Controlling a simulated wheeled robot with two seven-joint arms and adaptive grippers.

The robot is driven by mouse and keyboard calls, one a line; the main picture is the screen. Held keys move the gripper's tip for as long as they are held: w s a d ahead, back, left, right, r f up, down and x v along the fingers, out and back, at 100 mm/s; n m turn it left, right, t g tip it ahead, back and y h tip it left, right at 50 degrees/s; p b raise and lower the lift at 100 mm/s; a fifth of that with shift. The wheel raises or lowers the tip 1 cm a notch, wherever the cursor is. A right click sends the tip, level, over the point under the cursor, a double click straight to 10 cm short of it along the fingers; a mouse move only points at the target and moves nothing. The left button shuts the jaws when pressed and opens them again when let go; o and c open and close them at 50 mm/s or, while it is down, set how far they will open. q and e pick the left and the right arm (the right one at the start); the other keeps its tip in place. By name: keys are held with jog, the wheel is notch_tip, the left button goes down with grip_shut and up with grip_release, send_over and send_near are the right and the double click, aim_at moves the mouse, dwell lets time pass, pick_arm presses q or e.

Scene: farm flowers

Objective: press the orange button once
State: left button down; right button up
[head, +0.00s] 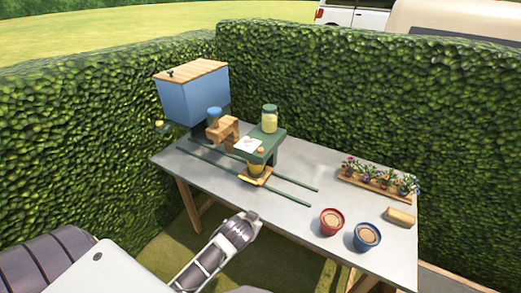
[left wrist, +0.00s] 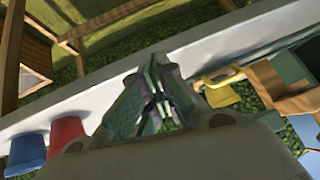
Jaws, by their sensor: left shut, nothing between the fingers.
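The orange button (head: 261,150) is a small orange spot on the front part of the green stand (head: 270,158), beside a white card, in the head view. I cannot make it out in the left wrist view. My left gripper (head: 250,220) is low at the table's front edge, in front of the stand and well apart from the button. In the left wrist view its fingers (left wrist: 158,92) are together with nothing between them. My right gripper is not in view.
Green rails (head: 293,183) cross the table. A red pot (head: 331,222), a blue pot (head: 367,237) and a flower tray (head: 350,181) stand right.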

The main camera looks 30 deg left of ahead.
pick_arm(q)
jog(key=w+r+t, duration=0.5)
jog(key=w+r, duration=0.1)
jog(key=r, duration=0.5)
jog(key=w+r+t, duration=0.4)
jog(key=w+r, duration=0.3)
jog(key=r, duration=0.4)
jog(key=w+d+r+m+g+h, duration=0.1)
jog(key=w+d+r+m+h, duration=0.1)
jog(key=d+r+m+h, duration=0.45)
jog(key=w+d+r+m+h, duration=0.2)
jog(key=d+r+m+h, duration=0.2)
jog(key=r+m+h, duration=0.45)
jog(key=w+a+f+g+y, duration=0.1)
jog(key=a+f+g+y, duration=0.1)
jog(key=a, duration=0.4)
jog(key=w+a+f+g+y, duration=0.2)
jog(key=a+f+g+y, duration=0.1)
jog(key=a, duration=0.3)
jog(key=w+a+f+n+g+y, duration=0.1)
jog(key=a+f+g+y, duration=0.1)
jog(key=a, duration=0.4)
jog(key=shift+w+a+f+g+y, duration=0.25)
jog(key=shift+w+f+g+y, duration=0.25)
jog(key=shift+y, duration=0.5)
